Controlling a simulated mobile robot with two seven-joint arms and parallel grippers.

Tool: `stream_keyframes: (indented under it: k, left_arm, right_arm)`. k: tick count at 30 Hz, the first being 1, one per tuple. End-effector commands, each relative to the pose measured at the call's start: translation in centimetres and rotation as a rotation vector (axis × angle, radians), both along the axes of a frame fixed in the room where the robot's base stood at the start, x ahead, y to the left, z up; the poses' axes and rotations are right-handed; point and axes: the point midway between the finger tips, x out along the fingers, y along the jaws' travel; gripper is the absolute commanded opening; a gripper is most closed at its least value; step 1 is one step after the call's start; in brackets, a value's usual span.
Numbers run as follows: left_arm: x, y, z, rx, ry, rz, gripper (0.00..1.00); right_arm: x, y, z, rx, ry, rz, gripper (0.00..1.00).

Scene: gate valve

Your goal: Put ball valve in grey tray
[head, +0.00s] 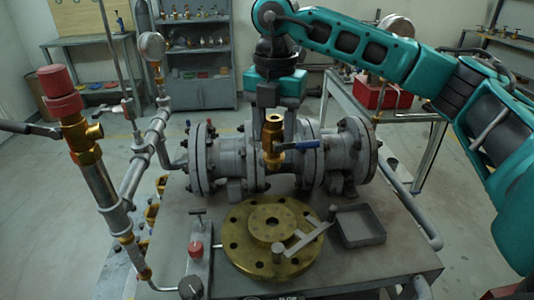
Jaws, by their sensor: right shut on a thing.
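The ball valve (272,128) is brass with a blue lever handle pointing right. My right gripper (273,120) reaches down from above and is shut on the ball valve. It holds it upright, in front of the large grey flanged pipe valve and above the bench. The grey tray (362,239) is a shallow square tray on the bench, to the right of the brass flange. It looks empty. The ball valve is above and to the left of the tray. My left gripper is not in view.
The large grey flanged pipe valve (225,158) spans the back of the bench. A round brass flange (240,245) with a grey lever part on it lies left of the tray. Pipes with a red-capped brass fitting (75,125) stand at the left. A red box (388,97) is behind.

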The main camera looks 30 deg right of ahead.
Motion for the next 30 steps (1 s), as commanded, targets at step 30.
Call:
stream_keyframes:
  k: [30]
  left_arm:
    - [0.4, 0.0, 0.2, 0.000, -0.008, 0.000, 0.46]
  right_arm:
    - [0.0, -0.7, 5.1, 0.001, -0.003, 0.002, 0.00]
